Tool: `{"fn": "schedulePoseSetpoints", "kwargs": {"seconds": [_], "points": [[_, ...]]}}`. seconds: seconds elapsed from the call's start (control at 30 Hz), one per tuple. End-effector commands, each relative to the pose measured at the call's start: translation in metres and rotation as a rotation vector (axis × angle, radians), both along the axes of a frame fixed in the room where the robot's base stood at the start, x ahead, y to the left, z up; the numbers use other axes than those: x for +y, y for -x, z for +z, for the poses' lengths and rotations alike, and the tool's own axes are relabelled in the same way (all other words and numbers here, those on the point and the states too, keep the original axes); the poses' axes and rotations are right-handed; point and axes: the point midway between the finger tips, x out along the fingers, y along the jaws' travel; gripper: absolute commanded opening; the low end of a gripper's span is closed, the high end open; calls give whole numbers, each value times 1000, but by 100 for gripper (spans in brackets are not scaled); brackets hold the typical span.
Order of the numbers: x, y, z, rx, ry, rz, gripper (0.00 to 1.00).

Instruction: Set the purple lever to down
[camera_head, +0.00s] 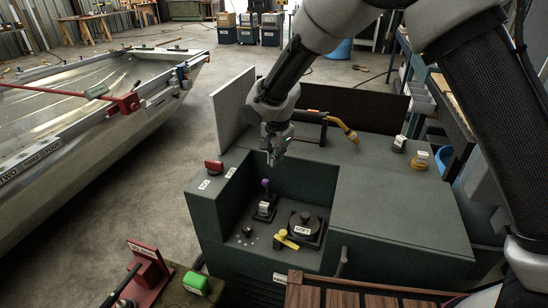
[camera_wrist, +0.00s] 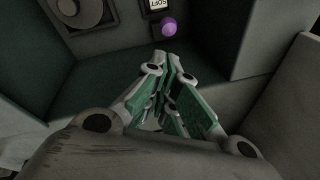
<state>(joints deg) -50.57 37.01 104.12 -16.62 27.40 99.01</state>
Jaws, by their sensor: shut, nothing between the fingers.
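The purple lever (camera_head: 265,184) stands in the recessed panel of the green-grey console, with a purple knob on top and a small white label at its base. Its knob also shows in the wrist view (camera_wrist: 169,28), beyond my fingertips, next to a label reading "SOFT". My gripper (camera_head: 272,157) is above and slightly behind the lever, pointing down, apart from the knob. In the wrist view the fingers (camera_wrist: 172,60) are together with nothing between them. The lever's shaft is largely hidden under the knob in the wrist view.
A round dial with a yellow handle (camera_head: 286,239) sits right of the lever, and a black knob (camera_head: 247,230) sits in front. The recess has raised walls. A red button (camera_head: 213,166) is on the left ledge. A torch (camera_head: 342,128) lies behind my gripper.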

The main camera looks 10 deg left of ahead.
Motion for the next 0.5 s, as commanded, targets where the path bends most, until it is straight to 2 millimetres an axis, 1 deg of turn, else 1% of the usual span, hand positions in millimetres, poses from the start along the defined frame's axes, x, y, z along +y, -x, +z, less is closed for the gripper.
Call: {"fn": "schedulePoseSetpoints", "kwargs": {"seconds": [0.03, 0.2, 0.33, 0.5], "points": [[0, -2, -11, 2, 2, 0, 0], [3, -10, -41, 2, 4, 1, 0], [5, -14, -57, 0, 3, 2, 0], [6, -16, -68, 1, 3, 4, 0]]}}
